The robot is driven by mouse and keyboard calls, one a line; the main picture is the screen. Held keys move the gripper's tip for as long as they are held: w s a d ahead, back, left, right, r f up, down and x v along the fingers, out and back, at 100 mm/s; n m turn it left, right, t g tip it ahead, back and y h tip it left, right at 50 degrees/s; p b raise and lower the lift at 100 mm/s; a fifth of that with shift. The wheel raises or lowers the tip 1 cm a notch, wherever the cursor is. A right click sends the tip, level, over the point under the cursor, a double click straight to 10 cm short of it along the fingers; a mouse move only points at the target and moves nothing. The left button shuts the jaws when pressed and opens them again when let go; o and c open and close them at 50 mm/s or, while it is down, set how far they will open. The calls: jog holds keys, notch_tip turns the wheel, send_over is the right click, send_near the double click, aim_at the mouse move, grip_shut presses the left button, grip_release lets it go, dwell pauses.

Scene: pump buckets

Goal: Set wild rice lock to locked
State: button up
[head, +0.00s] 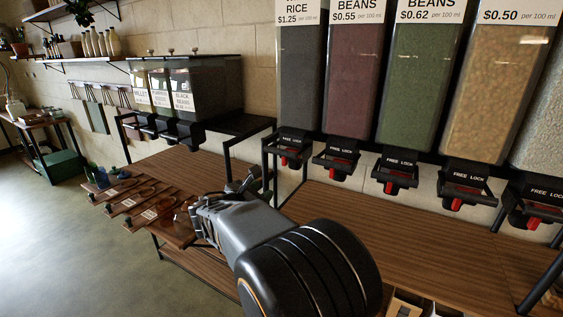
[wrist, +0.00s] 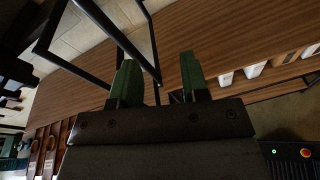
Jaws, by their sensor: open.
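The dispenser marked "RICE" at $1.25 (head: 300,80) is the leftmost tall bin on the right in the head view. The top of its label is cut off, so "wild" cannot be read. Its black lock (head: 291,141) is marked "FREE LOCK" and has a red part (head: 285,161) below. The exact lock position is too small to tell. My gripper (head: 250,181) is below and left of this lock, apart from it. In the wrist view my gripper (wrist: 158,62) has two green fingers spread apart with nothing between them. The lock cannot be made out there.
Several similar dispensers with red-parted locks, such as the red-brown beans one (head: 352,85), run to the right. A black metal frame (head: 268,150) stands close to my gripper. The wooden counter (head: 345,225) lies below. Smaller bins (head: 215,90) and scoops on boards (head: 135,200) are left.

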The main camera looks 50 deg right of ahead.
aim_at(283, 159)
jog(key=w+d+n+p, duration=0.1)
jog(key=w+d, duration=0.1)
jog(key=d, duration=0.3)
jog(key=w+d+r+n+t+h, duration=0.1)
jog(key=w+d, duration=0.1)
jog(key=d, duration=0.3)
jog(key=w+d+r+n+h+p, duration=0.1)
jog(key=w+d, duration=0.1)
jog(key=d, duration=0.3)
jog(key=shift+d+r+n+p, duration=0.1)
jog(key=shift+r+n+p, duration=0.1)
jog(key=shift+n+p, duration=0.1)
grip_shut()
